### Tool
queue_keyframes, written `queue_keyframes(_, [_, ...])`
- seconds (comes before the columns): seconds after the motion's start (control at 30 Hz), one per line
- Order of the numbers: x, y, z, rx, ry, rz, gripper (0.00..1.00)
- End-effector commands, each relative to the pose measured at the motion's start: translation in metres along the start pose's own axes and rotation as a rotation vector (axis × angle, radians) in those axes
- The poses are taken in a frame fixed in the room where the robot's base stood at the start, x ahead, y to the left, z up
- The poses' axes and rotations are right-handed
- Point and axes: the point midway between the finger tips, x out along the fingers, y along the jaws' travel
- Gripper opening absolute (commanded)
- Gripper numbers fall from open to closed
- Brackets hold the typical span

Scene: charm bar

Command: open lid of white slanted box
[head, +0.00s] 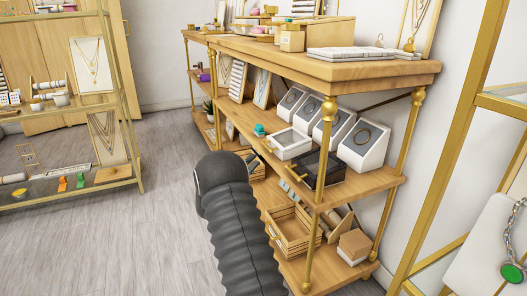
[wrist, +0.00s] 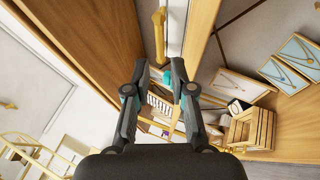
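The white slanted box (head: 288,144) stands on the middle shelf of the wooden rack in the head view. Its sloped lid looks closed, with a small gold handle (head: 268,147) at its front left. In the wrist view, my gripper (wrist: 160,72) is open, its two dark fingers apart with teal pads and nothing held between them. A gold rod (wrist: 159,34) with a rounded end lies just beyond the fingertips; I cannot tell whether it is part of the box or the rack. In the head view my gripper is hidden behind my dark arm.
A black slanted box (head: 318,168) stands right beside the white one, with white jewellery displays (head: 364,146) behind. A gold post (head: 327,145) rises in front. The upper shelf (head: 330,68) overhangs them. Wooden crates (head: 293,232) sit below. Open floor (head: 160,215) lies left.

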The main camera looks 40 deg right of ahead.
Motion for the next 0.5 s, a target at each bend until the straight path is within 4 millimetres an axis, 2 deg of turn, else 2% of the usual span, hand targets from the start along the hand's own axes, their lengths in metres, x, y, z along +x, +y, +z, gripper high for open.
queue_keyframes(0.2, [0.04,0.0,0.001,0.0,-0.002,-0.001,0.24])
queue_keyframes(0.3, [0.053,0.0,0.001,0.0,-0.002,-0.001,0.24])
queue_keyframes(0.5, [0.068,0.0,0.0,0.001,-0.001,0.0,0.24])
